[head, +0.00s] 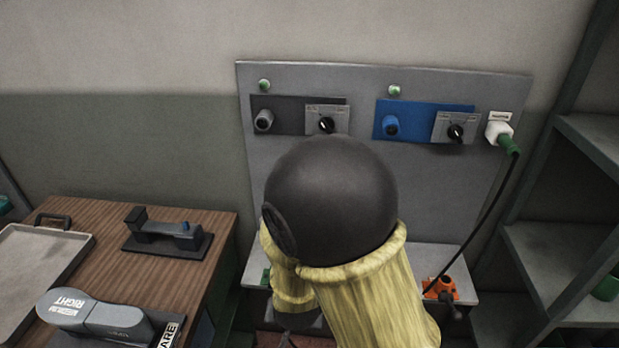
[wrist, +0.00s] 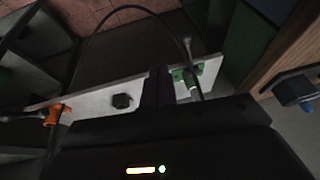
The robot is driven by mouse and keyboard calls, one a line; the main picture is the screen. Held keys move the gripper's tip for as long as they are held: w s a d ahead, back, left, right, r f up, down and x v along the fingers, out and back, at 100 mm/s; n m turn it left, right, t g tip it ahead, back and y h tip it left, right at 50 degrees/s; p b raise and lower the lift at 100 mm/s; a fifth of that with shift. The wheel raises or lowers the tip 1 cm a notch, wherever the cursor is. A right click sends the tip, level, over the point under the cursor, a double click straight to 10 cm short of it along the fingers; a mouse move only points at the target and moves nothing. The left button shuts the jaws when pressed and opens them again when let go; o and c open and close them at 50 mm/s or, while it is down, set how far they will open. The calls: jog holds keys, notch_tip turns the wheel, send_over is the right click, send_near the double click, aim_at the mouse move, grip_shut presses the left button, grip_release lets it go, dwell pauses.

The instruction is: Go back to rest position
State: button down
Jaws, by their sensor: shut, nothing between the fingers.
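My arm, with a dark rounded joint and yellow sleeves, fills the middle of the head view and hides part of the grey press panel (head: 440,195). My gripper shows in the wrist view as dark fingers (wrist: 160,86), shut and empty, above the pale shelf (wrist: 92,100) of the panel. In the head view the gripper itself is hidden or too unclear to make out. A green fitting (wrist: 185,78) is just right of the fingers in the wrist view, and an orange fitting (wrist: 54,114) is farther left. A black knob (wrist: 122,101) lies between them.
A wooden table (head: 190,268) at left holds a metal tray (head: 32,262), a black clamp device (head: 165,233) and a grey shoe form marked RIGHT (head: 95,312). A black cable (head: 480,220) hangs from the panel's white socket (head: 497,131). Grey shelves (head: 560,255) stand at right.

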jog(key=s+d+r+g, duration=0.1)
jog(key=d+r, duration=0.4)
jog(key=d, duration=0.4)
jog(key=s+d+r+n+g+p, duration=0.1)
jog(key=d+r, duration=0.5)
jog(key=d, duration=0.3)
jog(key=shift+d+h, duration=0.4)
